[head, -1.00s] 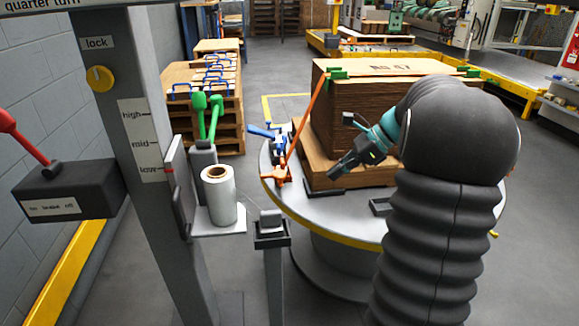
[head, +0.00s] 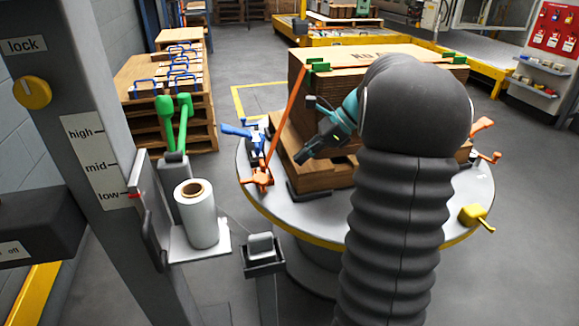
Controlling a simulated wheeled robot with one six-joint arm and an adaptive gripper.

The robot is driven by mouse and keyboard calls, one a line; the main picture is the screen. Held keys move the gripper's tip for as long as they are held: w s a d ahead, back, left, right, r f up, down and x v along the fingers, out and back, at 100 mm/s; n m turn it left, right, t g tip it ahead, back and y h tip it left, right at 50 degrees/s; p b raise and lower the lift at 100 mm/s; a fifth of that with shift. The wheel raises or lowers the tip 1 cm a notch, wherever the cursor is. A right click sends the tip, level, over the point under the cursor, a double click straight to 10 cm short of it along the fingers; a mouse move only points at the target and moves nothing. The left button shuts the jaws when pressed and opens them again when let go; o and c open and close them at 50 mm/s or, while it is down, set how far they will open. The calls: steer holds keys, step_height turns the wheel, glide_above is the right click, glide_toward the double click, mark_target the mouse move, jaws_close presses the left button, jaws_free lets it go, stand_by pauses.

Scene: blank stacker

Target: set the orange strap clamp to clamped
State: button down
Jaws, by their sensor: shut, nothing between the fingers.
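An orange strap clamp (head: 258,177) sits on the left rim of the round turntable (head: 478,190). More orange clamp parts (head: 483,127) show at the right rim, partly behind my arm. My gripper (head: 301,156) is shut and empty, pointing down-left in front of the load, right of the left orange clamp and apart from it.
A blue clamp (head: 238,131) stands behind the left orange clamp. A yellow handle (head: 474,216) is at the right rim. A post with a yellow knob (head: 33,92), a white film roll (head: 196,214) and a grey pedestal (head: 262,255) stand at left front.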

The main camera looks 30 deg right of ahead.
steer(key=b, duration=0.2)
glide_toward(265, 188)
steer(key=x, duration=0.5)
steer(key=shift+w+d+f, duration=0.1)
